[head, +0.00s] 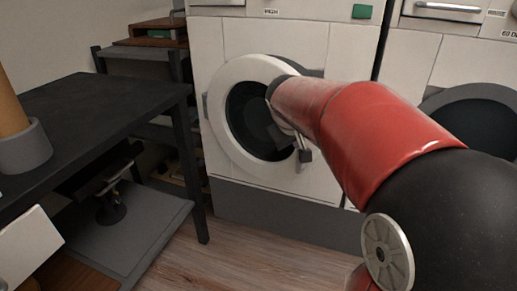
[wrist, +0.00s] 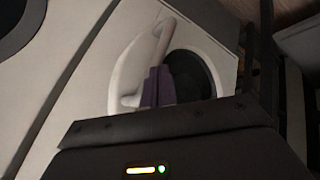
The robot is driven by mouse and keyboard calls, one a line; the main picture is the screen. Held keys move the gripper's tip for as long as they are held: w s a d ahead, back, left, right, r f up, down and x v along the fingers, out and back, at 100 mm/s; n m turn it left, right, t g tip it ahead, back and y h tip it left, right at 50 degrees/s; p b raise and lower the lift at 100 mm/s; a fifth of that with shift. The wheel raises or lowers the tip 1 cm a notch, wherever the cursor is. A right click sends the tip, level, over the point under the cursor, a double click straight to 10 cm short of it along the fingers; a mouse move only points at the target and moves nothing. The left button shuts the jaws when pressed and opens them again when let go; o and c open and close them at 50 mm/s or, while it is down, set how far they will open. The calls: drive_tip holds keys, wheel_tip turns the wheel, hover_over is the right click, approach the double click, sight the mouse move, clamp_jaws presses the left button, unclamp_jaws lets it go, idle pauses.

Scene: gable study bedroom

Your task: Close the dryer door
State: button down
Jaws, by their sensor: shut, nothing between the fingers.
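A front-loading machine (head: 235,40) has a round white-rimmed door (head: 226,85) with dark glass. The door stands a little ajar, hinged at its left, with a dark gap showing behind its upper right edge. In the wrist view the white door rim (wrist: 128,75) curves around dark glass.
A second machine (head: 445,50) with a dark round door (head: 480,118) stands at the right. A dark table (head: 85,100) with a grey pot (head: 22,150) is at the left. Dark shelving (head: 150,65) stands behind it. Wooden floor (head: 240,255) lies clear before the machine.

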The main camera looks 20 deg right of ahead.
drive_tip(key=w+d+p, duration=0.3)
drive_tip(key=w+d, duration=0.2)
drive_tip(key=d, duration=0.5)
drive_tip(key=shift+w+r+p, duration=0.3)
drive_tip(key=shift+w, duration=0.1)
drive_tip(key=shift+s+f, duration=0.1)
